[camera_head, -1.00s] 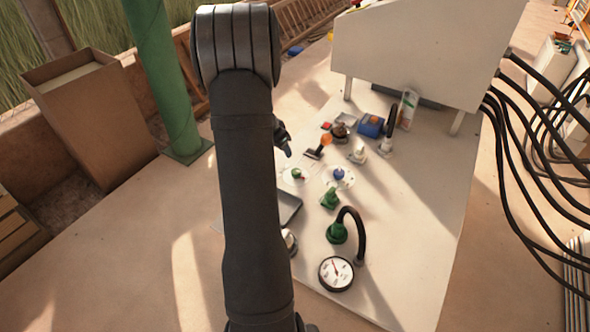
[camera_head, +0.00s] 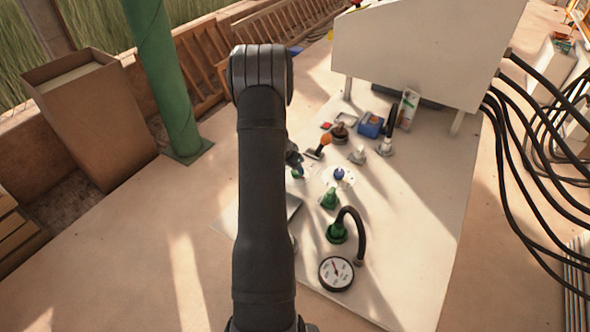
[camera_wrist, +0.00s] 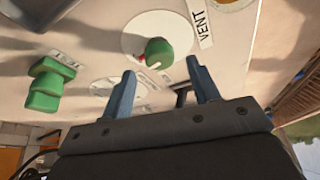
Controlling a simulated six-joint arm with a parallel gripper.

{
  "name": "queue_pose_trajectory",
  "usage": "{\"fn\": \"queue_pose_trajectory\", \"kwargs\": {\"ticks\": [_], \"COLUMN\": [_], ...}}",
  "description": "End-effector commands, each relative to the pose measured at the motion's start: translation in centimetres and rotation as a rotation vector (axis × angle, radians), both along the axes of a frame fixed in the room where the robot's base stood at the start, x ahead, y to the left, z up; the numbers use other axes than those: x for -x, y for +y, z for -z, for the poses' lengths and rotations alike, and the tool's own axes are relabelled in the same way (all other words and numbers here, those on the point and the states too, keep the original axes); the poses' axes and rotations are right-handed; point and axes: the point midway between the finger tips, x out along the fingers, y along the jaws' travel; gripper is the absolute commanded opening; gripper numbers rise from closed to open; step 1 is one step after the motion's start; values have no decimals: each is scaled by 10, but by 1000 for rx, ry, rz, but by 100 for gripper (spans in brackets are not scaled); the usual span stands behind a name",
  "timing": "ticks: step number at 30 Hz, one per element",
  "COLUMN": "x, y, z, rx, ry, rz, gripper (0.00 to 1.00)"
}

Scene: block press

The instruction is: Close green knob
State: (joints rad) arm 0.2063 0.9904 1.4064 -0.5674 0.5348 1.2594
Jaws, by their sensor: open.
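The round green knob (camera_wrist: 158,52) sits on a white disc in the wrist view, with a small red mark at its side and a "VENT" label beside the disc. It lies just beyond my fingertips, roughly in line with the gap between them. My gripper (camera_wrist: 160,80) is open with nothing between its fingers. In the head view my gripper (camera_head: 293,158) is partly hidden behind my arm, right by the green knob (camera_head: 297,173), which shows only in part.
A blocky green fitting (camera_head: 329,199) and a blue knob (camera_head: 340,174) stand close by. A green fitting with a black hose (camera_head: 337,233) and a round gauge (camera_head: 336,273) are nearer the front. An orange-topped lever (camera_head: 321,145) stands behind.

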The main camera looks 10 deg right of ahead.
Motion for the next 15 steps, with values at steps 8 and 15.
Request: {"fn": "queue_pose_trajectory", "kwargs": {"ticks": [8,15], "x": [-5,-6], "y": [-9,-9], "z": [24,26], "rx": [-1,0], "ry": [1,0], "rz": [1,0], "gripper": [55,55]}}
